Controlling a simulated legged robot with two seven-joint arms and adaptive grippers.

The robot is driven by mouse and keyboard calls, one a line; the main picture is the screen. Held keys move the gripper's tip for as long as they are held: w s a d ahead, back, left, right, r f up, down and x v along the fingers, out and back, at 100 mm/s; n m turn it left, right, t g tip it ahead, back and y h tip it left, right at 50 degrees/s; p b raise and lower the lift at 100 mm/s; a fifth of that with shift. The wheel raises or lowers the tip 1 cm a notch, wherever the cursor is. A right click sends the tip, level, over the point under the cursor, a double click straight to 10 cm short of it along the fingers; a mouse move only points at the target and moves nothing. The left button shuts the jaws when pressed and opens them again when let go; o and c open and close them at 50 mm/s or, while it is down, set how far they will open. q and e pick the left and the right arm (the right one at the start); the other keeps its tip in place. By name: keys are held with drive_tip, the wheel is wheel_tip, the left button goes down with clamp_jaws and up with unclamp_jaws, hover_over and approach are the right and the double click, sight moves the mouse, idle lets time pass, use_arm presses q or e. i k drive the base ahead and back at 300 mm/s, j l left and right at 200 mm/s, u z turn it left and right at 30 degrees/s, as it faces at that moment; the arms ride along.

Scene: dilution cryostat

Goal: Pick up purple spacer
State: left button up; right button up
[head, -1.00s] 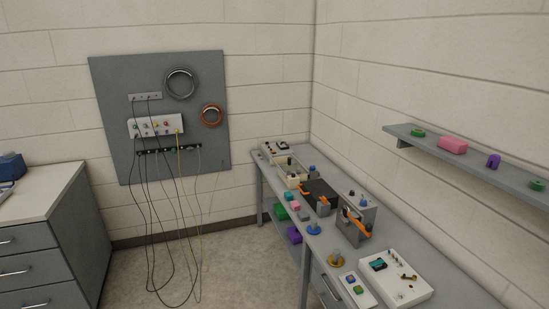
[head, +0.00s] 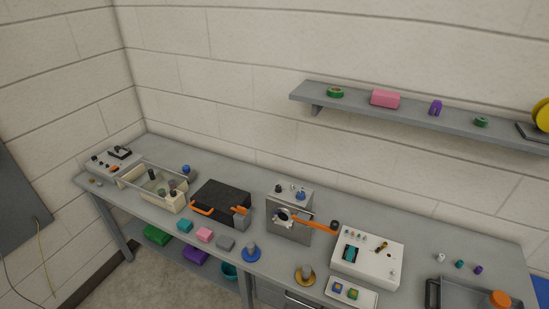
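Several purple things show in the head view, and I cannot tell for certain which one is the spacer. A small purple cylinder (head: 478,270) stands on the bench at the right, beside a small teal cylinder (head: 459,264) and a small white one (head: 440,258). A purple upright piece (head: 436,107) stands on the wall shelf. A larger purple block (head: 195,256) lies on the level under the bench. Neither of my grippers is in view.
The grey bench (head: 228,168) runs along the wall below the shelf (head: 350,107). A white instrument box (head: 367,257), a metal box with an orange handle (head: 290,215) and a black case (head: 221,202) stand on it. A grey tray (head: 470,295) is at lower right.

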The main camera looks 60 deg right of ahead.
sight(478, 270)
drive_tip(key=i+z, duration=0.1)
drive_tip(key=z, duration=0.4)
drive_tip(key=i+z, duration=0.1)
drive_tip(key=z, duration=0.35)
drive_tip(key=i+j+z, duration=0.1)
drive_tip(key=z, duration=0.4)
drive_tip(key=j+z, duration=0.15)
drive_tip(key=z, duration=2.7)
